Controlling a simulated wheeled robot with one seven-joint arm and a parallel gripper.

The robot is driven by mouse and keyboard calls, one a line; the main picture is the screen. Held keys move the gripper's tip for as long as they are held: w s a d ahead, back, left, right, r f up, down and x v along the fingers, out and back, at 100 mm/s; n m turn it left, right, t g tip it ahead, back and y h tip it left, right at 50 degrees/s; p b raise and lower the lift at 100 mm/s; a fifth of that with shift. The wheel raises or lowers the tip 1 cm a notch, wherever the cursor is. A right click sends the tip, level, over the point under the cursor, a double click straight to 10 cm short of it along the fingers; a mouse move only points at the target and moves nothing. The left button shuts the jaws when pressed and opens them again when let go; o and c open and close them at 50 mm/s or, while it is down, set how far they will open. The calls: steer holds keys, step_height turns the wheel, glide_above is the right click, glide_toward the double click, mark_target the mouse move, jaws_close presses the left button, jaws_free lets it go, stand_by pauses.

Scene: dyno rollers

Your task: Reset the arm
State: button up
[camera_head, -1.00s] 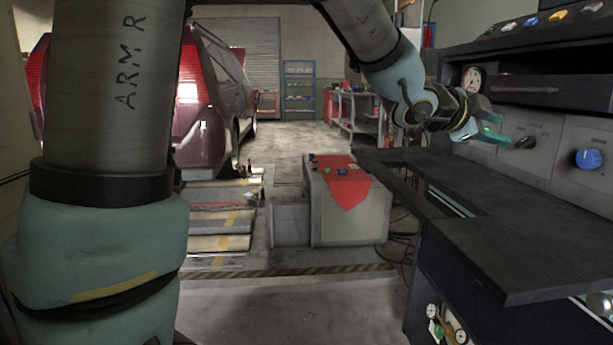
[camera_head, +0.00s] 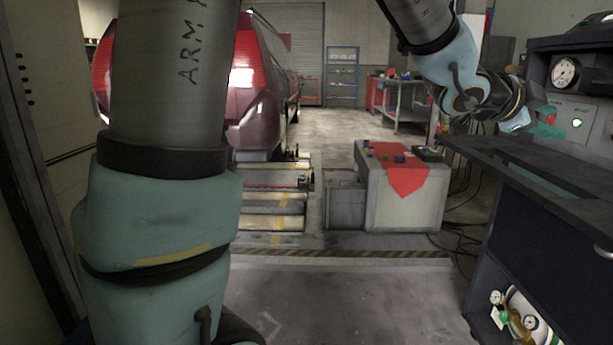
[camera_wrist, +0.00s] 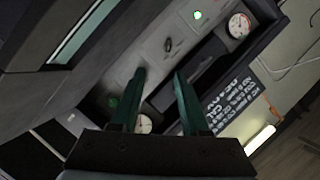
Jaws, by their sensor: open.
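My arm reaches across the upper part of the head view, its large upper link filling the left side. My gripper (camera_head: 543,124) is at the right, in front of the control console (camera_head: 589,111) and above the dark bench top (camera_head: 560,172). In the wrist view, my gripper (camera_wrist: 159,88) shows two green fingers set apart with nothing between them. Beyond the fingers is the console face, tilted in the picture, with a lit green button (camera_wrist: 197,15), a black knob (camera_wrist: 169,45) and a gauge (camera_wrist: 239,25). I cannot tell whether the fingers touch the console.
A grey box with a red cloth (camera_head: 404,178) stands on the floor in the middle. A dark red van (camera_head: 262,100) stands behind floor rollers (camera_head: 270,222). Gas gauges (camera_head: 512,312) sit under the bench. The floor in front is clear.

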steer(key=w+a+f+n+t+y, duration=0.1)
steer(key=w+a+f+n+y, duration=0.3)
steer(key=a, duration=0.5)
steer(key=w+a+f+n+t+y, duration=0.1)
steer(key=w+a+f+n+y, duration=0.1)
steer(key=w+a+f+n, duration=0.5)
steer(key=w+a+f+n+t+y, duration=0.2)
steer(key=w+a+f+y, duration=0.15)
steer(key=a, duration=0.65)
steer(key=s+a+f+n+g+y, duration=0.2)
steer(key=s+a+f+n, duration=0.2)
steer(key=a, duration=0.3)
steer(key=s+a+f+n+g+y, duration=0.1)
steer(key=s+a+f+n+g, duration=0.2)
steer(key=a, duration=0.4)
steer(key=s+a+f+n+g+y, duration=0.1)
steer(key=s+a+f+n+y, duration=0.1)
steer(key=s+a+f+n, duration=0.45)
step_height(320, 180, up, 26)
steer(key=a+m+p, duration=0.2)
steer(key=p, duration=2.1)
steer(key=shift+w+f+p, duration=0.15)
steer(key=shift+f+p, duration=0.05)
steer(key=shift+p, duration=0.15)
